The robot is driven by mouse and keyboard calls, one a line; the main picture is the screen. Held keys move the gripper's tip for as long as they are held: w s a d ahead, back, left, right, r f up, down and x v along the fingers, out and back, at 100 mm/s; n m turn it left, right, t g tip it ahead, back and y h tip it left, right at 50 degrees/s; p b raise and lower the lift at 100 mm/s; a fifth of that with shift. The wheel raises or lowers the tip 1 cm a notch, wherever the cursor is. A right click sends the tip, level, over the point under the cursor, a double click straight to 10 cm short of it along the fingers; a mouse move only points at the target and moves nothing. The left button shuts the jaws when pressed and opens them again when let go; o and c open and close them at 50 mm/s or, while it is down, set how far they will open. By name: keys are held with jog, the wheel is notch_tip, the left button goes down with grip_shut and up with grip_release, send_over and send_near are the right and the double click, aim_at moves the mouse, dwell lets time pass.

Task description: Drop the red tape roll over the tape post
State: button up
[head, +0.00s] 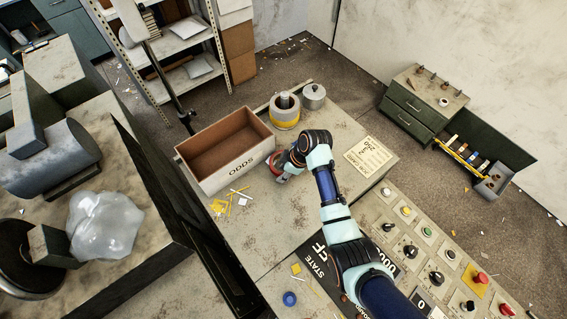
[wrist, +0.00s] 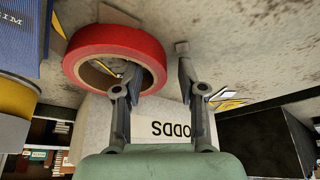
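The red tape roll (wrist: 92,42) lies on the worktop in the wrist view, its open core showing. In the head view only a red sliver of it (head: 271,161) shows beside my gripper, which hides the rest. My gripper (wrist: 158,67) is open around the roll's near wall: one finger is at the core opening, the other outside, with a gap to the red side. My gripper is low over the worktop in the head view (head: 281,171).
An open cardboard box marked ODDS (head: 231,171) stands left of my gripper. A lidded grey pot (head: 314,96) is beside the banded base. A printed card (head: 370,157) lies right, and a button panel (head: 440,250) is at front right. Paper scraps lie near the box.

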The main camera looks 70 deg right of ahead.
grip_shut()
jog(key=shift+r, duration=0.1)
notch_tip(320, 180, up, 20)
jog(key=p, duration=0.4)
